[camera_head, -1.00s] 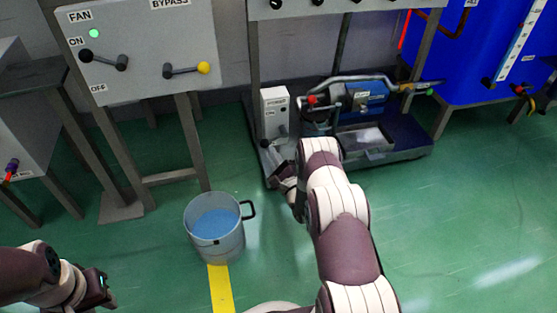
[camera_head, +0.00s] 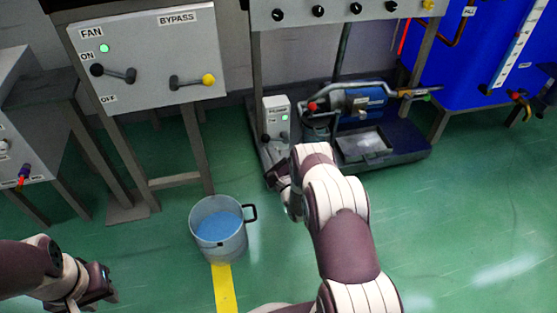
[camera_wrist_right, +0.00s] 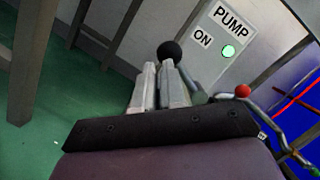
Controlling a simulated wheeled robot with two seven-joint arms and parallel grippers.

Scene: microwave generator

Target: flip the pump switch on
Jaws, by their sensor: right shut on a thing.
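The pump box (camera_head: 276,112) is a small pale upright box with a lit green lamp in the head view. The wrist view shows the box (camera_wrist_right: 232,30) with PUMP and ON labels and the green lamp glowing. The pump switch is a grey lever with a black ball knob (camera_wrist_right: 170,52). My right gripper (camera_wrist_right: 161,70) is at the lever, its two fingers close together just below the knob and shut on it. In the head view the right gripper (camera_head: 283,178) is partly hidden by my arm. My left gripper (camera_head: 104,283) is low at the left, away from the box; its fingers are unclear.
A bucket of blue liquid (camera_head: 219,228) stands on the floor left of my right arm. A blue pump (camera_head: 362,103) on a dark base is right of the box. The FAN and BYPASS panel (camera_head: 150,60) is upper left. Green floor at right is clear.

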